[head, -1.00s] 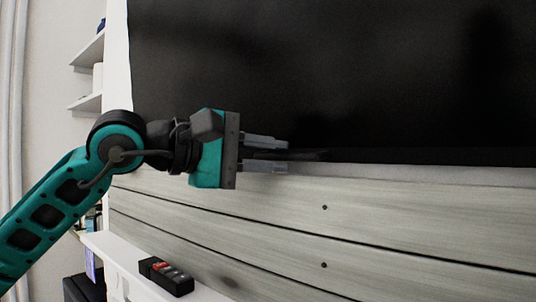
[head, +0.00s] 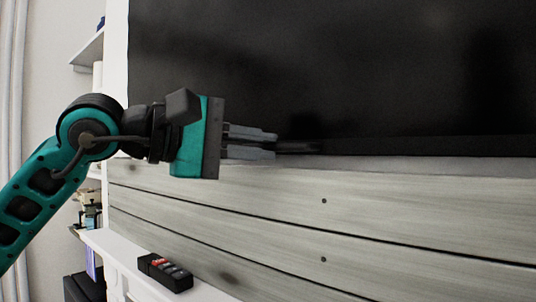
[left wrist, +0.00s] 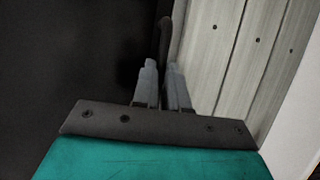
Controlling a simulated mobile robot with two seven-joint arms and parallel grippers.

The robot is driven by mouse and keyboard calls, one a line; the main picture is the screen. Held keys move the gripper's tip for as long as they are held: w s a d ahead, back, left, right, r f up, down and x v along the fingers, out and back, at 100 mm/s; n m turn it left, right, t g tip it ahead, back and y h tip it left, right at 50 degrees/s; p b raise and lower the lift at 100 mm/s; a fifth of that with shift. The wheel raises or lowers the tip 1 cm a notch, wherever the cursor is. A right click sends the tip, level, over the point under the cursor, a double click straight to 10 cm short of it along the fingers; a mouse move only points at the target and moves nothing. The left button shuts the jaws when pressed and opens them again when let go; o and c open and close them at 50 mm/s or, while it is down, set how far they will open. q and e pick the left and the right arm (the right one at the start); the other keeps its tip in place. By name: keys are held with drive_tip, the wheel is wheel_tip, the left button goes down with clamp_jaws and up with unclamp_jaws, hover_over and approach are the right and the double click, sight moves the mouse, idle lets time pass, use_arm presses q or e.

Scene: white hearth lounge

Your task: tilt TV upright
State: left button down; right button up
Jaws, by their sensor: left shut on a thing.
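The TV (head: 340,70) is a large black screen on the wall, filling the upper part of the head view; it is the dark area in the left wrist view (left wrist: 70,60). A thin dark handle (head: 300,148) sticks out at its lower edge. My left gripper (head: 276,146) is at this lower edge, with its fingers closed around the handle's near end. In the left wrist view the handle (left wrist: 165,40) runs away from between the fingertips (left wrist: 162,68). My right gripper is not in view.
A pale wood-plank wall (head: 400,220) lies below the TV. White shelves (head: 88,50) stand at the left, behind my arm.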

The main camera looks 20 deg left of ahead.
use_arm(q)
drive_tip(key=shift+s+a+r, duration=0.1)
drive_tip(key=shift+s+r, duration=0.1)
drive_tip(key=shift+s, duration=0.15)
drive_tip(key=c, duration=1.4)
unclamp_jaws()
drive_tip(key=shift+c, duration=0.2)
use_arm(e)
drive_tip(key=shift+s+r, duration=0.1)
